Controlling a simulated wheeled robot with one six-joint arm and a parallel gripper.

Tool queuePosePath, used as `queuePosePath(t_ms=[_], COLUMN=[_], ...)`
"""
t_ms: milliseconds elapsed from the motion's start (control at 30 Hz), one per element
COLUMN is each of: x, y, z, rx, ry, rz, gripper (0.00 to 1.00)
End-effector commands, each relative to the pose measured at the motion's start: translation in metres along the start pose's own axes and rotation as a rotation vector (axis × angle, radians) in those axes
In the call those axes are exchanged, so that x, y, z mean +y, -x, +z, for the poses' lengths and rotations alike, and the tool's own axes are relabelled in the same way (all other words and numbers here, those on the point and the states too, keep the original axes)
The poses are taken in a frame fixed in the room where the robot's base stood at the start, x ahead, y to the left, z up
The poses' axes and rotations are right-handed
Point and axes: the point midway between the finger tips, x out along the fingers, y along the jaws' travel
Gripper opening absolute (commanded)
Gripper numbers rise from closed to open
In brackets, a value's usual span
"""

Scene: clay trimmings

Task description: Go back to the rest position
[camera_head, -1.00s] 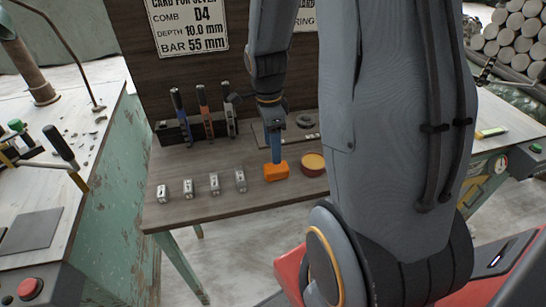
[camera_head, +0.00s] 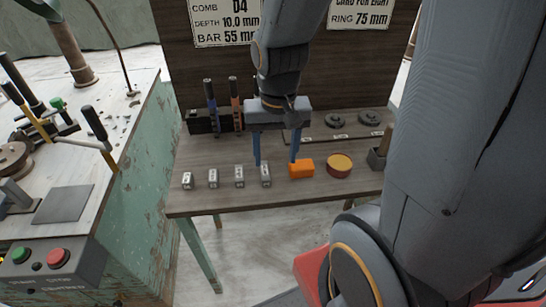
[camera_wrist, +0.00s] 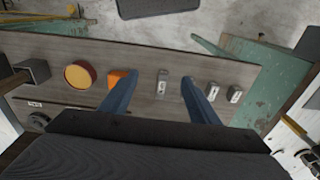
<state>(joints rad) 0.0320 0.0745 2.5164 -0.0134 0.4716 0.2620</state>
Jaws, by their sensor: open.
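My gripper (camera_head: 276,162) is open and empty, with its two blue fingers spread apart. In the head view it hangs over the dark wooden table (camera_head: 240,200), above and behind the row of small metal blocks (camera_head: 239,176) and the orange block (camera_head: 301,169). In the wrist view the blue fingers (camera_wrist: 158,92) point over the table, with one small metal block (camera_wrist: 162,82) showing between them. The orange block (camera_wrist: 117,78) lies beside the left finger and is partly hidden by it.
A round red-and-yellow tin (camera_head: 339,166) stands right of the orange block. A rack (camera_head: 203,122) of upright tools stands at the back, before a dark board with cards (camera_head: 225,22). A green bench (camera_head: 130,170) with a button box (camera_head: 48,262) is at left.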

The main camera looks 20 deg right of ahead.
Motion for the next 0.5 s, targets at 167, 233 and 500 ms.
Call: queuePosePath(t_ms=[167,233,500], x=[-0.009,-0.009,-0.009], y=[0.003,0.003,0.003], z=[0.015,0.017,0.017], rx=[0.012,0.013,0.013], ry=[0.235,0.273,0.288], rz=[-0.010,-0.011,-0.011], gripper=[0.56,0.56,0.56])
